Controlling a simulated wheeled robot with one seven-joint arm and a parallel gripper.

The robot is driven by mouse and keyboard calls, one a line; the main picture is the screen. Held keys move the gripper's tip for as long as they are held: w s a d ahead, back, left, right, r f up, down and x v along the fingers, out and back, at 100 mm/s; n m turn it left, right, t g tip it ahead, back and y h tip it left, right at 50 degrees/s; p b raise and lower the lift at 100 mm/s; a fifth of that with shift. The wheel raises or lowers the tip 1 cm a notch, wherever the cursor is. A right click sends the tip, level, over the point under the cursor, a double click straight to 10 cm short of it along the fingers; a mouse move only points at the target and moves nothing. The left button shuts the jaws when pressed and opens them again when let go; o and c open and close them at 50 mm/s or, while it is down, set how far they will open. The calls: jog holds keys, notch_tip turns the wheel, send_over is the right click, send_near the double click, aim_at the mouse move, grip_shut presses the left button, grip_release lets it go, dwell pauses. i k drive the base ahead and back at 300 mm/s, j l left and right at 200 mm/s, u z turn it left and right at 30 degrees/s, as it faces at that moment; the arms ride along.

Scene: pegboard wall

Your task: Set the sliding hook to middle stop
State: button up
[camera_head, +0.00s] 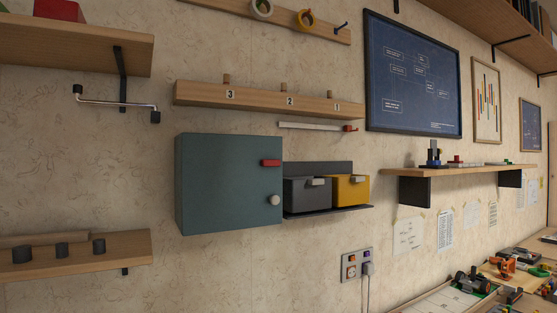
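A thin white rail (312,126) is fixed to the wall under the numbered wooden peg board. A small red piece (350,128), which looks like the sliding hook, sits at the rail's right end. Stop marks along the rail are too small to make out. My gripper is not in this view.
The numbered peg board (262,98) is just above the rail. A teal cabinet (222,190) with a red latch, a grey bin (305,195) and a yellow bin (350,190) hang below. A framed blueprint (412,75) is to the right. Wall between is bare.

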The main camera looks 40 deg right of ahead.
aim_at(348, 129)
jog(key=z, duration=0.8)
